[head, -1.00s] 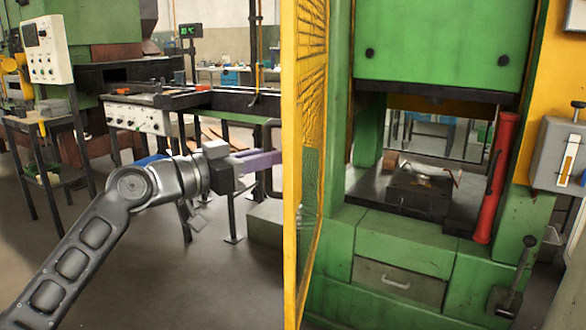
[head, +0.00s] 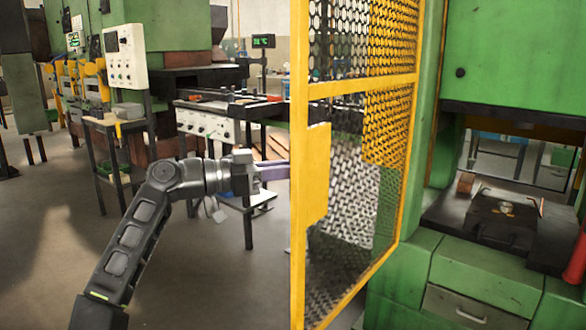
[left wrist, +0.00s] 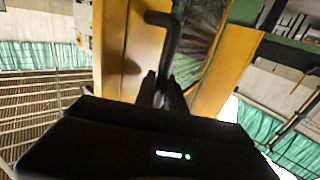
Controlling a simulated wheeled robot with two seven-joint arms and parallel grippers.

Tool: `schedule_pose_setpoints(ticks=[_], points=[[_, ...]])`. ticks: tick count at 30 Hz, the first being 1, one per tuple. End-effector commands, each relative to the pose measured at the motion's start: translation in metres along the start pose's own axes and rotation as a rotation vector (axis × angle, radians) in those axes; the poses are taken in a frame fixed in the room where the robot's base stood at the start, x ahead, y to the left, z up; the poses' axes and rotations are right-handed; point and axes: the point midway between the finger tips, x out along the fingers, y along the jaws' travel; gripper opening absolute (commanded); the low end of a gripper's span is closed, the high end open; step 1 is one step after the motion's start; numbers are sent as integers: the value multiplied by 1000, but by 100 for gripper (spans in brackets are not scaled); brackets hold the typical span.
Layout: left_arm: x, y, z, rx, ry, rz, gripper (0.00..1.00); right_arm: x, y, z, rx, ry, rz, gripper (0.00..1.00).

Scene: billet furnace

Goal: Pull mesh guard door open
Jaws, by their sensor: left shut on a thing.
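The yellow-framed mesh guard door (head: 318,92) stands swung out from the green press (head: 500,60), hinged on its right side. A plain yellow plate (head: 316,175) covers part of its free edge. My left gripper (head: 284,170) is at that edge, and its fingertips are partly hidden behind the door in the head view. In the left wrist view, a dark bent handle (left wrist: 170,42) rises from between the fingers of my left gripper (left wrist: 163,88), which are shut on it. The yellow door frame (left wrist: 128,50) is close beyond. My right gripper is not in view.
The press opening holds a dark die block (head: 503,218) on its bed. A red cylinder (head: 576,262) stands at the right edge. A control box (head: 124,55), small side table (head: 108,165) and bench (head: 215,125) are at the left.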

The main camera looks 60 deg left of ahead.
Motion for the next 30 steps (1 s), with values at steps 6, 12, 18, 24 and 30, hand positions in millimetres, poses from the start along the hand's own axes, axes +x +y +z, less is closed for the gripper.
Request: schedule_pose_setpoints(ticks=[6,12,18,24,30], points=[[1,0,-3,1,4,-1,27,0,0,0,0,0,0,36],[1,0,-2,0,3,0,36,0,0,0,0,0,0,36],[-1,0,-1,0,2,-1,36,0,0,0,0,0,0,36],[-19,-1,-2,-2,3,-4,36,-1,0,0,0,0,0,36],[-52,0,-2,0,4,-3,36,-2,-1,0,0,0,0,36]])
